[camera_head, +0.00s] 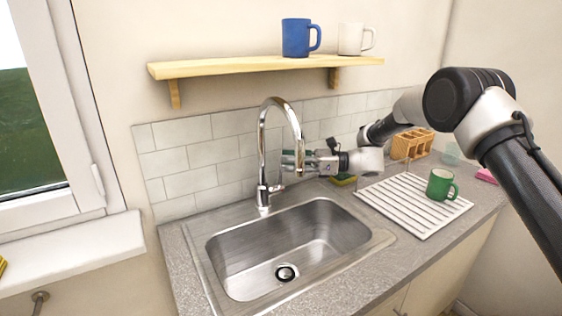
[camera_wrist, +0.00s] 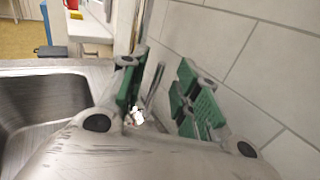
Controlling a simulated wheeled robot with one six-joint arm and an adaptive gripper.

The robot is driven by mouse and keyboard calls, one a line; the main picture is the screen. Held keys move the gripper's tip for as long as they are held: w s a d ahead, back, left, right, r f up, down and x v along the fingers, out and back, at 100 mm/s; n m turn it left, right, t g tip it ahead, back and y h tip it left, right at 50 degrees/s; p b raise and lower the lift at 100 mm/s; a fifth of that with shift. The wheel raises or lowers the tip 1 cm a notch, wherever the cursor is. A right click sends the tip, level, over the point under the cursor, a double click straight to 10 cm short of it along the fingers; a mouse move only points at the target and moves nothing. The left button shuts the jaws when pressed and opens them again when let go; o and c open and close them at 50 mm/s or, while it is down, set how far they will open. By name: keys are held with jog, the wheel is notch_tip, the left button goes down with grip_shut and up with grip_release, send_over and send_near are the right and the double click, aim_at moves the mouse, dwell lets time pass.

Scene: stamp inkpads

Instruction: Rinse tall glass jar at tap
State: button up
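The tap (camera_head: 265,150) is a chrome gooseneck that stands behind the sink (camera_head: 240,262), and no water shows under its spout. My gripper (camera_head: 294,160) is right beside the tap's column, close to the wall tiles. In the wrist view its two green-padded fingers (camera_wrist: 160,95) are apart, with a thin grey lever-like part (camera_wrist: 153,85) between them. I cannot tell whether they touch it. A clear glass vessel (camera_head: 451,154) stands at the back right of the counter, partly behind my arm. I cannot tell whether it is the tall jar.
A white ribbed draining rack (camera_head: 390,207) with a green mug (camera_head: 440,184) lies right of the sink. A sponge (camera_head: 345,180), a wooden caddy (camera_head: 412,145) and a pink item (camera_head: 487,175) are on the counter. A shelf (camera_head: 240,64) holds a blue mug (camera_head: 300,37) and a white mug (camera_head: 355,38).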

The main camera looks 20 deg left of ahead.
jog(key=shift+x, duration=1.45)
grip_shut()
jog(key=shift+s+d+n+y, duration=0.3)
jog(key=shift+s+d+n, duration=0.1)
jog(key=shift+d+n, duration=0.15)
grip_release()
